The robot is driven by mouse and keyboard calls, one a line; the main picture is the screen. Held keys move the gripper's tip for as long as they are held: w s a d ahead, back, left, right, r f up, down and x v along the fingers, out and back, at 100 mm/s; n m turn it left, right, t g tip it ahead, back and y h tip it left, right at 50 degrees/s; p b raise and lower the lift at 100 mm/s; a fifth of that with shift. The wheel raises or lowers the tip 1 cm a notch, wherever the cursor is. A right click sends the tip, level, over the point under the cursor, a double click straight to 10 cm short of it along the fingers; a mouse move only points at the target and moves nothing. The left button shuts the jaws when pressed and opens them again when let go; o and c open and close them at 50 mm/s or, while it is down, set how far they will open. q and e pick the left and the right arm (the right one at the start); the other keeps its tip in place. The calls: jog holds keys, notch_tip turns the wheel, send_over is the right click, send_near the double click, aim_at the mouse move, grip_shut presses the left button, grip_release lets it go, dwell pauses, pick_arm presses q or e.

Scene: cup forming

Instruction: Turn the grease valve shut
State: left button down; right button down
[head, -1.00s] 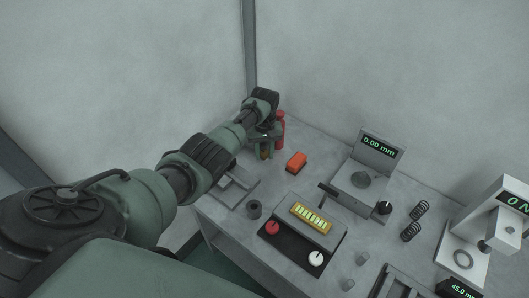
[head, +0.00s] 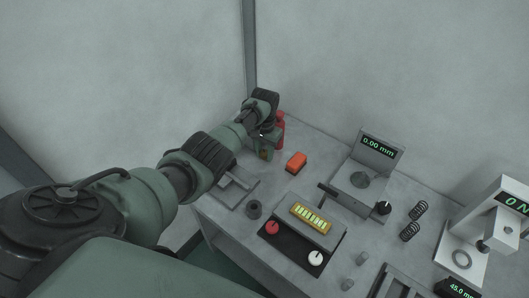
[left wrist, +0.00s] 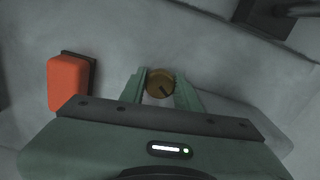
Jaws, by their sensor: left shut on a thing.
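A round brass knob (left wrist: 160,82) with a dark slot or pointer mark, which looks like the grease valve, shows in the left wrist view between my fingers. My left gripper (left wrist: 160,92) is shut on it, one green finger on each side. In the head view my left gripper (head: 265,154) reaches down at the far left corner of the bench, beside a red cylinder (head: 280,124). There the knob is mostly hidden by the fingers. My right gripper is not in view.
An orange-red block (head: 296,162) sits just right of the gripper; it also shows in the left wrist view (left wrist: 69,83). A grey fixture (head: 235,188) and a dark ring (head: 254,209) stand nearer. A gauge (head: 378,147) reads 0.00 mm. Walls close off the back.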

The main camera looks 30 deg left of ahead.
aim_at(264, 152)
pick_arm(q)
jog(key=m, duration=0.5)
jog(key=shift+m, duration=0.3)
jog(key=m, duration=0.4)
jog(key=shift+m, duration=0.7)
jog(key=c, duration=1)
grip_release()
jog(key=shift+c, duration=0.2)
notch_tip(264, 152, up, 8)
jog(key=shift+f, duration=0.1)
